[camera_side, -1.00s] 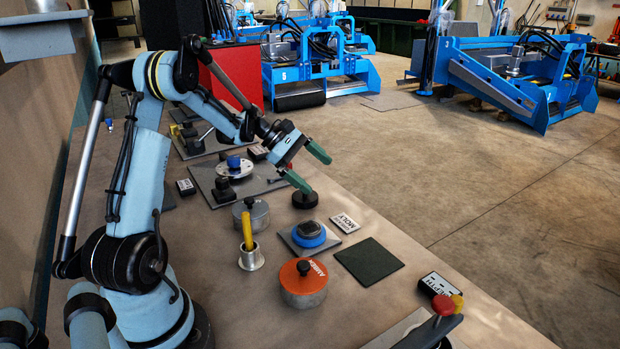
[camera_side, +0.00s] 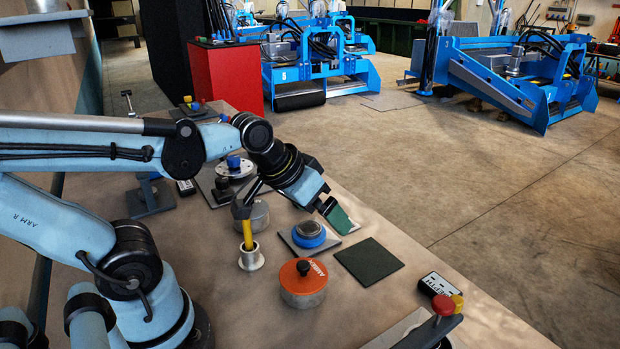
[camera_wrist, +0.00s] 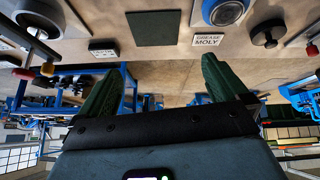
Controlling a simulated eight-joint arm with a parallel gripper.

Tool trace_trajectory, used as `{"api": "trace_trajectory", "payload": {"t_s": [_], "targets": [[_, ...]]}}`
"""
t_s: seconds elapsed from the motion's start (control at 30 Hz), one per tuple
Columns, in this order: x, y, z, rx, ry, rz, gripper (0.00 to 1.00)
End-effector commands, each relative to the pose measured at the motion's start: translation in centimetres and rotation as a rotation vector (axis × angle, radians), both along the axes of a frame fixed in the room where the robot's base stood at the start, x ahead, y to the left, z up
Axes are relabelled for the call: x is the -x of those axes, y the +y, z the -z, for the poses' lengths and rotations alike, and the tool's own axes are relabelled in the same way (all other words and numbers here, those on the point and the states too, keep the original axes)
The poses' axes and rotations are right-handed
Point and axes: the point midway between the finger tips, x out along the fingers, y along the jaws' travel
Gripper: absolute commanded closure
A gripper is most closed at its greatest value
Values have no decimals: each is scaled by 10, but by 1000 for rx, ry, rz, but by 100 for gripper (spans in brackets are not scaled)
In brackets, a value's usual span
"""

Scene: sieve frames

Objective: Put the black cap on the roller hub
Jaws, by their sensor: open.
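The roller hub (camera_side: 308,234) is a grey round part in a blue ring on a grey plate, near the middle of the bench. It also shows at the top of the wrist view (camera_wrist: 226,10). The black cap (camera_wrist: 267,34) is a dark disc with a small knob, standing on the bench beside the MOLY label in the wrist view. In the side view my gripper and wrist hide it. My gripper (camera_side: 339,216) is above the bench just beyond the hub. In the wrist view its green fingers (camera_wrist: 163,68) are wide apart with nothing between them.
A dark square mat (camera_side: 369,262) lies right of the hub. An orange-topped canister (camera_side: 303,283) and a yellow rod in a metal holder (camera_side: 248,240) stand nearer. A red and yellow knobbed part (camera_side: 443,305) is at lower right.

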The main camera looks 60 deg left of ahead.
Motion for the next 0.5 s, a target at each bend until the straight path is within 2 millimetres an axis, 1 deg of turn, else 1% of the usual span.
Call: {"api": "trace_trajectory", "payload": {"t_s": [0.03,0.17,0.5], "targets": [[4,-3,2,-36,-14,43,0],[9,-6,3,-90,-37,99,0],[9,-6,3,-96,-40,107,0]]}}
